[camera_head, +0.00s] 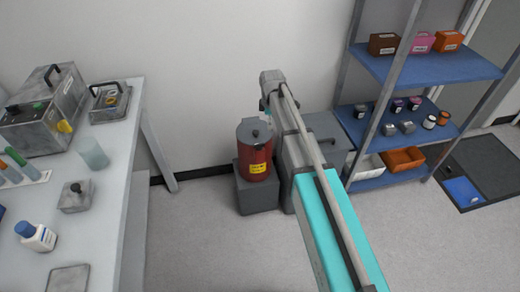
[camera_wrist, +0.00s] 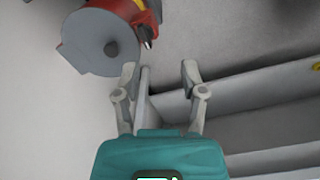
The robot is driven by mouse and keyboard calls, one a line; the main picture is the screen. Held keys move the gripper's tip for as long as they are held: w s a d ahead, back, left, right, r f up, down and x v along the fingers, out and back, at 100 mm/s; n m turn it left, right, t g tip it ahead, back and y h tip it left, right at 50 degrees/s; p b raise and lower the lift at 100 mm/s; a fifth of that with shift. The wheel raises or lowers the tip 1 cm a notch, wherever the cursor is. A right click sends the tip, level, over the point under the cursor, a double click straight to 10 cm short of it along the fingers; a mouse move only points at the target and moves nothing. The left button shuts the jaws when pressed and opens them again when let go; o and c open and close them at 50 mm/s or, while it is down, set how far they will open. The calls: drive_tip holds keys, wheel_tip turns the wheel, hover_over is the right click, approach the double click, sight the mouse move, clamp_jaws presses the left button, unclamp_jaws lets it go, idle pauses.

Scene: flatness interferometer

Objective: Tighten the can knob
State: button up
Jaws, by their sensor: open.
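A red can (camera_head: 256,160) with a grey lid and a yellow label stands upright on a grey block on the floor. Its small dark knob (camera_head: 255,133) sits at the middle of the lid. In the wrist view the can's lid (camera_wrist: 88,42) is at the upper left, with the round knob (camera_wrist: 112,48) on it. My gripper (camera_wrist: 160,70) is open and empty, apart from the knob, which lies to the left of the fingertips. In the head view my arm reaches to just beside and above the can, and the fingers are hard to make out.
A grey box (camera_head: 326,130) stands close to the right of the can, partly behind my arm. A blue shelf unit (camera_head: 425,66) with small boxes and jars is at the right. A white bench (camera_head: 110,160) holding several items is at the left. The floor between is clear.

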sight(259, 144)
drive_tip(key=w+a+n, duration=0.1)
drive_tip(key=w+a+f+n, duration=0.1)
drive_tip(key=a, duration=0.1)
drive_tip(key=w+a+f+n+b, duration=0.1)
drive_tip(key=shift+w+a, duration=0.15)
drive_tip(key=shift+a, duration=0.1)
drive_tip(key=shift+f+b, duration=0.2)
drive_tip(key=shift+b, duration=0.15)
wheel_tip(259, 144, down, 13)
drive_tip(key=b, duration=1.3)
drive_tip(key=shift+f, duration=0.2)
drive_tip(key=shift+c, duration=0.2)
clamp_jaws()
